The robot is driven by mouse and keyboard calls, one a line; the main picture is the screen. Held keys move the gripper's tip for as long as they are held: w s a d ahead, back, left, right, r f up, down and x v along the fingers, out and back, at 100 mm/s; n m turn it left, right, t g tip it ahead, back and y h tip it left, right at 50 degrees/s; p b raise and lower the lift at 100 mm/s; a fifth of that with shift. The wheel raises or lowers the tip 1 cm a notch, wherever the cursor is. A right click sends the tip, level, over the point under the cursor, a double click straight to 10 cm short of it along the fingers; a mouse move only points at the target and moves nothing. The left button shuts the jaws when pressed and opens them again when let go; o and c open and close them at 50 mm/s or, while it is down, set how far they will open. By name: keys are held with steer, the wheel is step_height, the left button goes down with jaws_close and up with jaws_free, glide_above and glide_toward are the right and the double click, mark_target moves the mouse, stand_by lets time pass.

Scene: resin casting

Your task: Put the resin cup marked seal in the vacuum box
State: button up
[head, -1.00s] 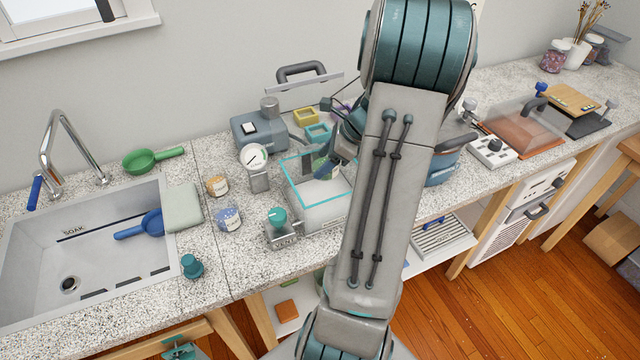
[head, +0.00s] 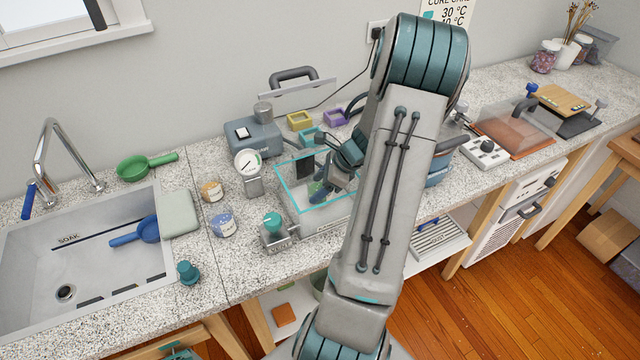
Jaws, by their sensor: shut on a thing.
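The vacuum box (head: 283,182) is a clear, open-topped box with a teal rim at the middle of the counter. My gripper (head: 328,178) points down into the box's opening, partly hidden by my own arm. It is shut on a small greenish cup (head: 317,190), which shows low between the fingers, within the outline of the box. I cannot tell whether the cup touches the box floor. Its marking is too small to read. Two other cups, one with an orange-brown label (head: 212,190) and one with a blue label (head: 223,225), stand left of the box.
A gauge (head: 248,163) and a teal-knobbed valve (head: 273,226) stand at the box's left. A pump (head: 250,137), a handled lid (head: 297,88) and yellow (head: 299,121) and purple (head: 336,117) moulds are behind. The sink (head: 120,270) is at left.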

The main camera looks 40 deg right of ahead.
steer(key=shift+f+b, duration=0.3)
steer(key=shift+f, duration=0.15)
steer(key=shift+f, duration=0.1)
steer(key=o, duration=0.9)
